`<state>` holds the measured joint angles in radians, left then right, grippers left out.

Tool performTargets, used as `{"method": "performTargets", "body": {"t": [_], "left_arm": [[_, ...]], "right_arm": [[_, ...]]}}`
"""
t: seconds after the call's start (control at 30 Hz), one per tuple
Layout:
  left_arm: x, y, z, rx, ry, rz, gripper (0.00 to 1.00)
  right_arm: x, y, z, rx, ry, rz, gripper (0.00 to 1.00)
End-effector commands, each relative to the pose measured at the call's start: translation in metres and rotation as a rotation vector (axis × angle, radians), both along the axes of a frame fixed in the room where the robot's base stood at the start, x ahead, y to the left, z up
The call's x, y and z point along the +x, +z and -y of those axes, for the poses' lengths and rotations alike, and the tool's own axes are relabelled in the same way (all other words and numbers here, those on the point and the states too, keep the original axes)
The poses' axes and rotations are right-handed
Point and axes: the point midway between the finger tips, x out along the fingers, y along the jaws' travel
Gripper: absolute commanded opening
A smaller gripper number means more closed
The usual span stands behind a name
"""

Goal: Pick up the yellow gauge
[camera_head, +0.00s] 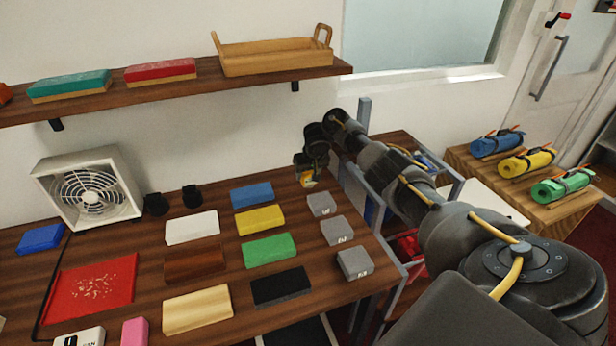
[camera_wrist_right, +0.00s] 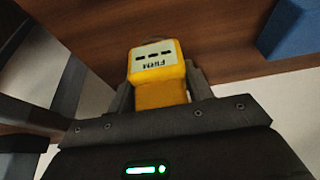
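The yellow gauge (camera_wrist_right: 162,92) is a small upright yellow block with a pale label reading "FIRM". In the right wrist view it stands between the two fingers of my right gripper (camera_wrist_right: 160,88), which appear to touch its sides. In the head view the gauge (camera_head: 307,180) shows small and partly hidden under my right gripper (camera_head: 308,172), at the back right of the counter. I cannot tell whether it rests on the wood or is just above it. My left gripper is in neither view.
The wooden counter (camera_head: 150,250) holds several coloured swatch blocks, including a yellow one (camera_head: 259,220) and a blue one (camera_head: 252,195). Grey numbered blocks (camera_head: 336,230) stand near its right edge. A white fan (camera_head: 88,190) is at the left. A shelf (camera_head: 150,92) runs above.

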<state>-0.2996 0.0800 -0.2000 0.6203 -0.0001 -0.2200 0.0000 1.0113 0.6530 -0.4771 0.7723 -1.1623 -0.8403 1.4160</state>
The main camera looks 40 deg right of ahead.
Motion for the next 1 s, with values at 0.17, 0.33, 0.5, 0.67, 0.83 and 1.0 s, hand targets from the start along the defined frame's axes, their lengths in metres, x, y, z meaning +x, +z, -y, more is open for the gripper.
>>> {"method": "performTargets", "body": {"t": [0.17, 0.33, 0.5, 0.67, 0.83, 1.0], "left_arm": [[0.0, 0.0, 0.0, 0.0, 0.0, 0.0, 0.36], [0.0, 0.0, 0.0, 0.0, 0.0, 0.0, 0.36], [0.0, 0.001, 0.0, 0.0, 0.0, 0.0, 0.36], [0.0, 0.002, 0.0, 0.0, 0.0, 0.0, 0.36], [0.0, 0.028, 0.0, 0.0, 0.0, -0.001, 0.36], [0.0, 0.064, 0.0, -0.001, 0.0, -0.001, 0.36]], "right_arm": [[0.0, 0.0, 0.0, 0.0, 0.0, 0.0, 0.24], [0.0, 0.0, 0.0, 0.0, 0.0, 0.0, 0.24], [0.001, 0.008, 0.0, 0.0, -0.001, 0.002, 0.24], [0.001, 0.028, 0.0, 0.001, 0.0, 0.004, 0.24], [-0.015, 0.073, -0.019, -0.003, 0.007, 0.004, 0.24], [-0.03, 0.097, -0.033, -0.004, 0.001, 0.0, 0.24]]}}
